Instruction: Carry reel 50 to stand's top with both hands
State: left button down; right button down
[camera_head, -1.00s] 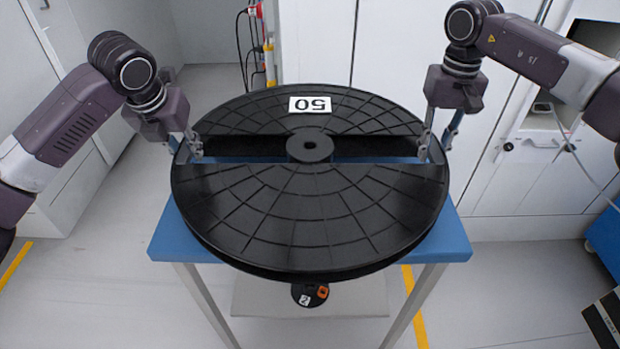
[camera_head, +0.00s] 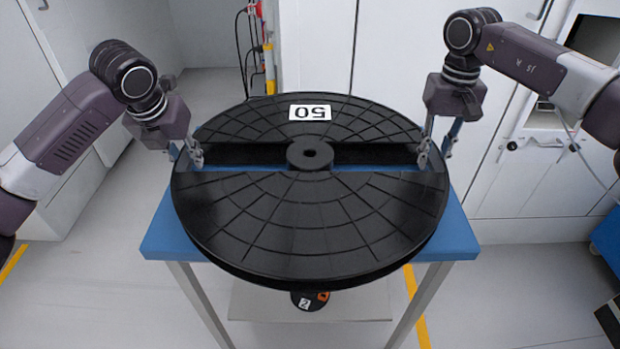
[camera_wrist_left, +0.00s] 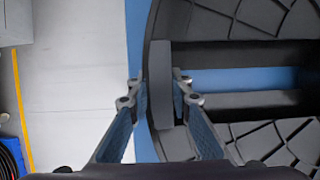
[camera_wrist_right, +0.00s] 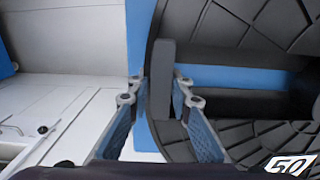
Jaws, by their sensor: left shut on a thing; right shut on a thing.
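Reel 50 (camera_head: 310,220) is a large black disc with a white label reading 50, upside down in the head view. It has a round hub and a slot across its middle. It lies roughly flat over the blue-topped stand (camera_head: 458,240). Blue shows through the slot and past the rim; whether the reel touches the top I cannot tell. My left gripper (camera_head: 188,156) is shut on the rim wall at the slot's left end. My right gripper (camera_head: 436,156) is shut on the rim wall at its right end. Both wrist views show this wall between the fingers.
A small dark reel (camera_head: 306,302) with a white label and an orange part shows below the near rim, partly hidden. White cabinets (camera_head: 400,50) stand behind the stand. Red and black cables (camera_head: 250,50) hang at the back. Clear floor (camera_head: 90,290) lies at the left.

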pick_arm(q)
jog(key=shift+a+f+b, duration=0.15)
jog(key=shift+f+b, duration=0.4)
jog(key=shift+f, duration=0.1)
pick_arm(e)
jog(key=shift+d+f, duration=0.15)
jog(key=shift+f, duration=0.55)
pick_arm(q)
jog(key=c, duration=2.2)
grip_release()
jog(key=shift+f, duration=0.1)
pick_arm(e)
jog(key=c, duration=2.2)
grip_release()
jog(key=shift+f, duration=0.1)
pick_arm(q)
jog(key=o, duration=0.4)
pick_arm(e)
jog(key=o, duration=0.5)
jog(key=shift+s, duration=0.1)
jog(key=shift+c, duration=0.2)
pick_arm(q)
jog(key=shift+o, duration=0.2)
jog(key=v, duration=1.1)
jog(key=shift+s+r, duration=0.25)
jog(key=shift+r, duration=0.3)
pick_arm(e)
jog(key=shift+r, duration=0.3)
notch_tip(320, 180, up, 12)
jog(key=shift+f, duration=0.15)
